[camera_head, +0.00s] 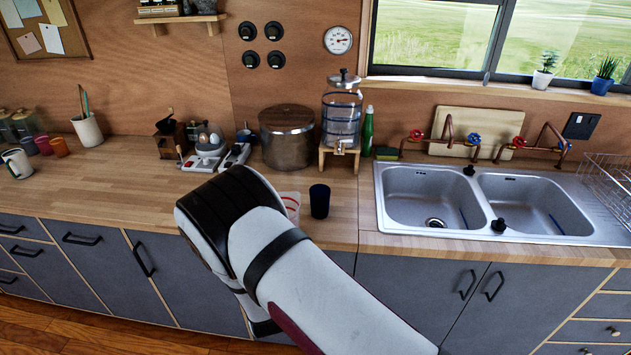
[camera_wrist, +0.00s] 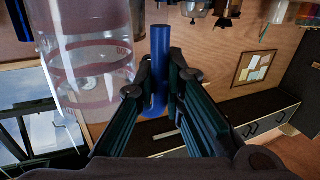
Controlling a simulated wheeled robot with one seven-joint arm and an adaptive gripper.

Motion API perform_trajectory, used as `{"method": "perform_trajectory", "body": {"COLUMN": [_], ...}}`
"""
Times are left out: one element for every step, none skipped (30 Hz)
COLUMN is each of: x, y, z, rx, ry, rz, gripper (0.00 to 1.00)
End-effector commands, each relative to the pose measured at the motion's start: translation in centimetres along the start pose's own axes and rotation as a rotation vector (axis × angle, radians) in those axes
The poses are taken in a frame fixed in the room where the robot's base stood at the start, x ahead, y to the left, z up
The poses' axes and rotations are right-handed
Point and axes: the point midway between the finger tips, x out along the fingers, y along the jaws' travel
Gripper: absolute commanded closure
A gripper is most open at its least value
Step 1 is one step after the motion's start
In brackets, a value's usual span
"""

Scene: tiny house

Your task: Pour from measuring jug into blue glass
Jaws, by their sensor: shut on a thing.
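The measuring jug (camera_wrist: 92,62) is clear with red markings and fills the left of the wrist view, which is upside down. Its blue handle (camera_wrist: 160,65) lies between the fingertips of my gripper (camera_wrist: 160,82), which is shut on it. In the head view only a side of the jug (camera_head: 291,201) shows past my arm. The dark blue glass (camera_head: 319,201) stands upright on the counter just right of the jug. A dark blue shape at the upper left of the wrist view may be this glass. I cannot tell the jug's contents or whether it touches the counter.
A steel pot (camera_head: 287,138) and a water dispenser (camera_head: 342,112) on a wooden stand are behind the glass. The double sink (camera_head: 432,197) is to the right. The wooden counter (camera_head: 105,185) is mostly bare to the left of my arm.

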Motion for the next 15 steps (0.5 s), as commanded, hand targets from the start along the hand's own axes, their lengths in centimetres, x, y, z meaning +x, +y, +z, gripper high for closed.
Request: {"method": "perform_trajectory", "body": {"x": [-0.01,-0.01,-0.01,-0.01,-0.01,-0.01,-0.01,0.0,0.0,0.0,0.0,-0.05,-0.08,-0.07,-0.06], "y": [-0.04,-0.03,-0.04,-0.03,-0.03,-0.03,-0.03,-0.03,-0.02,-0.02,-0.02,-0.03,-0.02,0.0,0.03], "z": [-0.14,-0.14,-0.15,-0.15,-0.15,-0.15,-0.15,-0.15,-0.15,-0.15,-0.15,-0.23,-0.29,-0.39,-0.52], "rx": [0.0,0.0,0.0,0.0,0.0,0.0,0.0,0.0,0.0,0.0,0.0,0.001,0.004,0.007,0.013], "ry": [0.003,0.003,0.003,0.003,0.003,0.003,0.003,0.003,0.003,0.003,0.003,0.003,0.003,0.001,-0.001], "rz": [0.0,0.0,0.0,0.0,0.0,0.0,0.0,0.0,0.0,0.0,0.0,-0.001,-0.002,-0.002,-0.003], "gripper": [1.0,1.0,1.0,1.0,1.0,1.0,1.0,1.0,1.0,1.0,1.0,1.0,1.0,1.0,1.0]}}
